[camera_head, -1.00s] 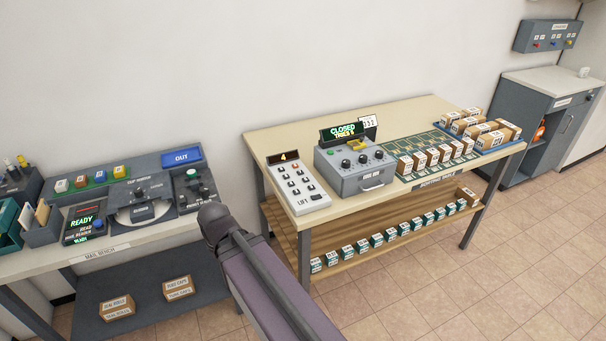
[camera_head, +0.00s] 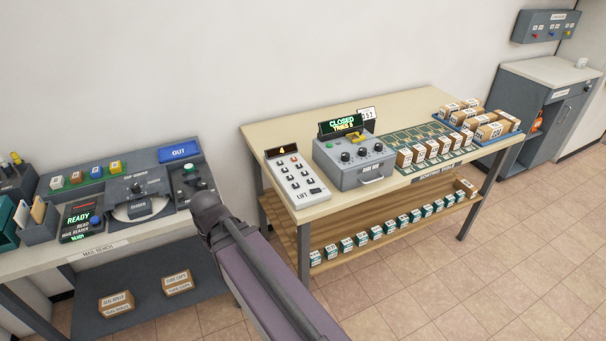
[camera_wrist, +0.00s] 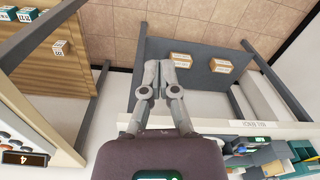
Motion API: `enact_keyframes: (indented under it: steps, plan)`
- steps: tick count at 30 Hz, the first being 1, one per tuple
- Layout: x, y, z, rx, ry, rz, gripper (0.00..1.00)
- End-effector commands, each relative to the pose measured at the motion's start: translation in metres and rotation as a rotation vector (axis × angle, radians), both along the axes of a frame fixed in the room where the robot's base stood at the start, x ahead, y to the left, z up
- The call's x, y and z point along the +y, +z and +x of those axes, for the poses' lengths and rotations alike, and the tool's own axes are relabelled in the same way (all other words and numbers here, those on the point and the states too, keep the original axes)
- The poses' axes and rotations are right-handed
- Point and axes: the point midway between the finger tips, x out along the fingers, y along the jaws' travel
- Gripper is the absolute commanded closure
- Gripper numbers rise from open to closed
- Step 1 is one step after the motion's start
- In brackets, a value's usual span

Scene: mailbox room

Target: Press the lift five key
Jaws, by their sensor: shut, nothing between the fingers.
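The lift panel (camera_head: 297,179) is a pale slanted box on the left end of the sorting table, with several dark keys and a small display reading 4. The key labels are too small to read, so I cannot tell which is five. In the wrist view the panel's display (camera_wrist: 25,159) shows upside down at the lower left edge. My gripper (camera_wrist: 167,64) is shut and empty in the wrist view, over the gap between the two benches. In the head view my arm hides the fingers, and the arm's end is left of the panel, apart from it.
A grey box (camera_head: 353,163) with knobs and a display reading CLOSED stands right of the panel. Small cartons (camera_head: 430,149) stand behind it to the right. The mail bench (camera_head: 113,245) with its devices is on the left. Floor shows between the benches.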

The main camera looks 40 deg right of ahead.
Motion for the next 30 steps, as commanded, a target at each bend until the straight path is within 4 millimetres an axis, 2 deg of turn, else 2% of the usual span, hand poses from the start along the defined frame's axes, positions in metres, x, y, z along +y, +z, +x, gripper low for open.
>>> enact_keyframes:
  steps: [8, 14, 23, 30]
  plan:
    - [-0.052, 0.009, 0.045, -0.059, -0.044, 0.1, 1.0]
    - [-0.102, 0.019, 0.082, -0.135, -0.094, 0.194, 1.0]
    - [-0.196, 0.039, 0.128, -0.281, -0.179, 0.306, 1.0]
    - [-0.285, 0.059, 0.151, -0.419, -0.253, 0.37, 1.0]
